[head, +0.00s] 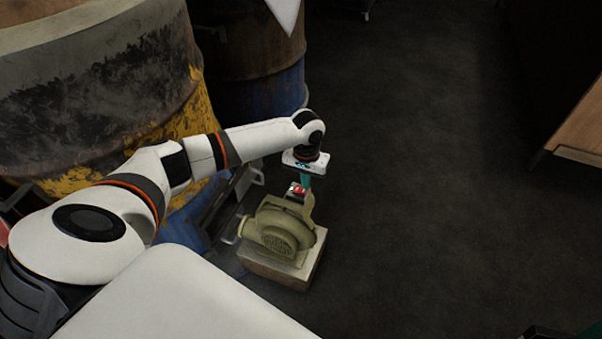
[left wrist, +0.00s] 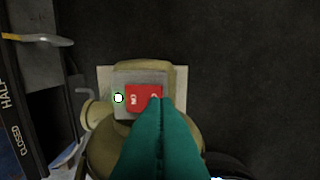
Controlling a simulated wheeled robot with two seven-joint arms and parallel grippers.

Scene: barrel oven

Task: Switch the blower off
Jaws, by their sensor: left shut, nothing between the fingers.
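The blower (head: 280,230) is a khaki, snail-shaped housing on a pale block (head: 285,270) on the floor. Its red rocker switch (head: 297,189) sits on top, just below my left gripper. In the left wrist view the red switch (left wrist: 143,98) sits in a grey plate (left wrist: 135,78), with a small white-and-green round spot (left wrist: 118,98) at its left. My left gripper (head: 303,184) is shut and empty, with teal fingers pointing down. In the wrist view its fingertips (left wrist: 155,100) overlap the right end of the switch; I cannot tell whether they touch it.
Large rusty barrels (head: 100,90) stand at the left and back, close to my left arm. A panel with lettering (left wrist: 25,110) stands left of the blower. A wooden table (head: 578,125) is at the right. The dark floor (head: 430,180) between is clear.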

